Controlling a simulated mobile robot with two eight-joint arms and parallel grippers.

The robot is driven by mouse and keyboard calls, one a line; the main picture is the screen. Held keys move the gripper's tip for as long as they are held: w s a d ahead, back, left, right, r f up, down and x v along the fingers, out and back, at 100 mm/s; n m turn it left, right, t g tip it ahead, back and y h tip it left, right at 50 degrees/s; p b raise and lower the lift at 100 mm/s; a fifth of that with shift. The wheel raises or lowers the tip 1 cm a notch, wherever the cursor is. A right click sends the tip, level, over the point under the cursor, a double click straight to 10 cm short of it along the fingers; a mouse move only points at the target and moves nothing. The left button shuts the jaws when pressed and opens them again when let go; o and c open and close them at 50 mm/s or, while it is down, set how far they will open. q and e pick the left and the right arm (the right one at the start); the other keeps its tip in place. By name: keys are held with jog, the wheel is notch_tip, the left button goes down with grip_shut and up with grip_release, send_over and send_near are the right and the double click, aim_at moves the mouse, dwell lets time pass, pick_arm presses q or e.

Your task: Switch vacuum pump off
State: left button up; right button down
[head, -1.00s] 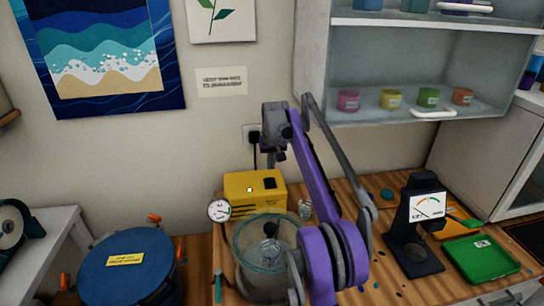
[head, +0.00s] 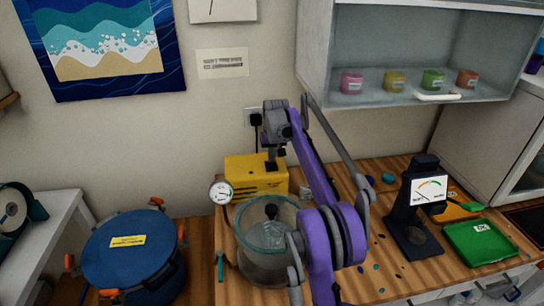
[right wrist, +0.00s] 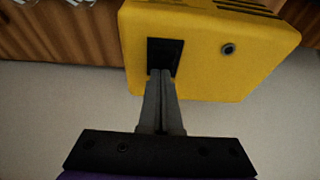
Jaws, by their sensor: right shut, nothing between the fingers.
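The vacuum pump is a yellow box (head: 245,178) against the wall at the back of the wooden bench. In the right wrist view its yellow face (right wrist: 205,75) carries a black switch plate (right wrist: 165,52) and a small dark round lamp (right wrist: 228,49), which looks unlit. My right gripper (head: 272,165) is shut and empty, reaching down to the pump's top. In the right wrist view its closed fingertips (right wrist: 160,72) are at the lower edge of the switch plate and seem to touch it. They hide part of the switch. My left gripper is out of view.
A blue lidded pot (head: 125,262) is at left. A dark scale (head: 408,215) and green tray (head: 480,243) are at right. A shelf cabinet (head: 400,100) overhangs the bench.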

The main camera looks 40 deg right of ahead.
jog(key=shift+s+a+f, duration=0.1)
jog(key=shift+s+a, duration=0.15)
jog(key=shift+s, duration=0.25)
jog(key=shift+s+a+b, duration=0.15)
jog(key=shift+s+b, duration=0.15)
jog(key=shift+b, duration=0.05)
jog(key=shift+w, duration=0.1)
